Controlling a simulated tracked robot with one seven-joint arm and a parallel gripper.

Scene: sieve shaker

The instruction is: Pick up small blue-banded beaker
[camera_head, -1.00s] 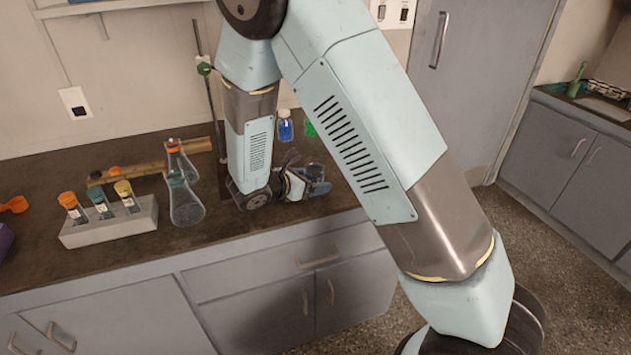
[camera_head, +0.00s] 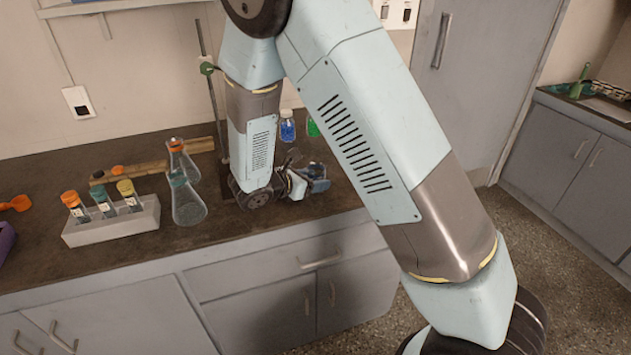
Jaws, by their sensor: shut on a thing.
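My gripper (camera_head: 315,186) is low over the dark counter, reaching right from my arm's wrist. It is shut on a small clear beaker (camera_head: 316,171), whose glass rim shows just above and behind the jaws. The blue band is hard to make out, as the jaws and wrist cover most of the beaker. I cannot tell whether its base touches the counter.
A bottle of blue liquid (camera_head: 287,129) and a green one (camera_head: 313,127) stand behind my gripper. To the left are two flasks, the nearer one (camera_head: 188,206) close to my arm, and a rack (camera_head: 110,225) of capped vials. A thin stand rod (camera_head: 217,120) rises behind my arm.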

